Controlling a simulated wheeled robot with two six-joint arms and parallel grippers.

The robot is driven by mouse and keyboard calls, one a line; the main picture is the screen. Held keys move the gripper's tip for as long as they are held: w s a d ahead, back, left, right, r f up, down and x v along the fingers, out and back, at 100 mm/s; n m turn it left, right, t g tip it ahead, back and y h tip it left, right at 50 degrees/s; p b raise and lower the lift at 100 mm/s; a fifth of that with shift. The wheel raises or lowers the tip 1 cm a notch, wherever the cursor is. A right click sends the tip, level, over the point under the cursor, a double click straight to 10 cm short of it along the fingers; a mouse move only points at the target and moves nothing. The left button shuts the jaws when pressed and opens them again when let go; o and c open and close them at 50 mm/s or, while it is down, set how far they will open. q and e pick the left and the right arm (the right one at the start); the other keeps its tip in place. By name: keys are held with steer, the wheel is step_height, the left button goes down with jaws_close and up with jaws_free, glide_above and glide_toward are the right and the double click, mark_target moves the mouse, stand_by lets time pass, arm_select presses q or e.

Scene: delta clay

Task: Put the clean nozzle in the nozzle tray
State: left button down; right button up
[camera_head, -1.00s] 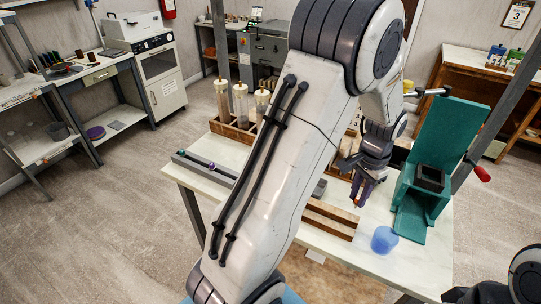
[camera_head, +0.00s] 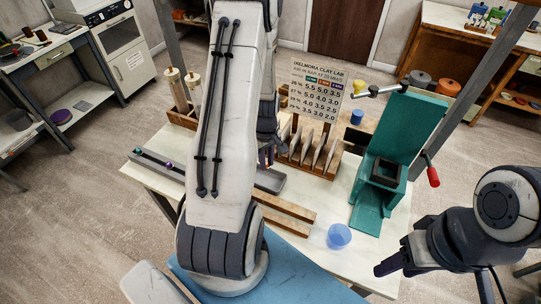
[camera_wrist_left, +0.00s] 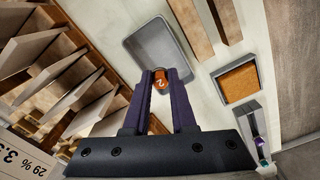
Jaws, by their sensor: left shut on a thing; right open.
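An orange nozzle (camera_wrist_left: 161,80) marked "2" is between the purple fingertips of my left gripper (camera_wrist_left: 160,78), which is shut on it. In the wrist view it appears over the near end of a grey basin (camera_wrist_left: 187,62); its height above it is unclear. In the head view my left gripper (camera_head: 267,156) is partly hidden by my arm, beside the grey basin (camera_head: 272,181). A long narrow grey nozzle tray (camera_head: 150,155) with a green and a purple nozzle lies further left; its end shows in the wrist view (camera_wrist_left: 247,113). My right gripper (camera_head: 388,264) is open and empty at the table's right front.
A wooden rack of upright slabs (camera_head: 318,163) with a chart stands behind. The teal press (camera_head: 405,140), a blue cup (camera_head: 339,236) and wooden bars (camera_head: 285,212) are to the right and front. An orange sponge dish (camera_wrist_left: 238,82) shows in the wrist view.

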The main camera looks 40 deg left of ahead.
arm_select(q)
steer(key=shift+a+f+b, duration=0.15)
steer(key=shift+f+b, duration=0.35)
steer(key=shift+f, duration=0.25)
steer(key=shift+f+b, duration=1.6)
steer(key=shift+f, duration=0.3)
steer(key=c, duration=0.7)
jaws_free()
steer(key=shift+o, duration=0.2)
step_height(320, 180, up, 11)
steer(key=shift+f+b, duration=0.2)
steer(key=shift+b, duration=0.65)
